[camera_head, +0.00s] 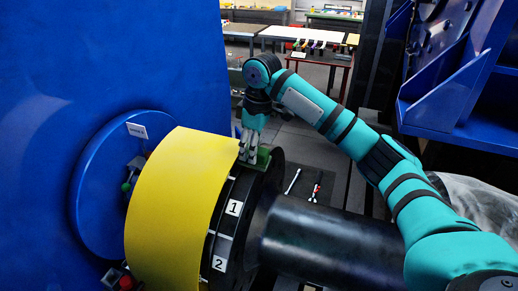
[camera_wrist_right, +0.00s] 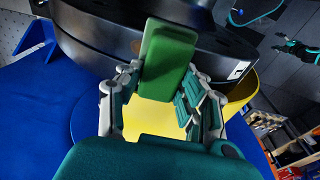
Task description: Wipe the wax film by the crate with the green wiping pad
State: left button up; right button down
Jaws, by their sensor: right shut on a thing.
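My right gripper (camera_head: 250,147) points down beside the upper edge of the yellow curved cover in the head view. It is shut on the green wiping pad (camera_head: 264,157), which shows at its fingertips, close to the black ringed drum. I cannot tell whether the pad touches the drum. In the right wrist view the pad (camera_wrist_right: 168,52) stands up between the fingers of the gripper (camera_wrist_right: 163,88), in front of a dark round part. I cannot make out a wax film or a crate for certain in either view.
The yellow cover (camera_head: 175,205) wraps the drum beside a large blue housing (camera_head: 60,60). A black cylinder (camera_head: 330,243) extends right, beneath my right arm. Labels 1 (camera_head: 234,208) and 2 (camera_head: 219,263) mark the drum. Blue shelving (camera_head: 440,95) stands right; tables (camera_head: 300,34) stand behind.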

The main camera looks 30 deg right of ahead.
jog(key=shift+w+a, duration=0.15)
jog(key=shift+a, duration=0.1)
jog(key=shift+d, duration=0.1)
jog(key=shift+s+d+f, duration=0.2)
jog(key=shift+s+d, duration=0.1)
jog(key=shift+s, duration=0.05)
jog(key=shift+s+d+r, duration=0.1)
jog(key=shift+s+d, duration=0.45)
jog(key=shift+s, duration=0.2)
jog(key=shift+s+d, duration=0.15)
jog(key=shift+d, duration=0.1)
jog(key=shift+w+a+r, duration=0.1)
jog(key=shift+w+r, duration=0.1)
jog(key=shift+r, duration=2.85)
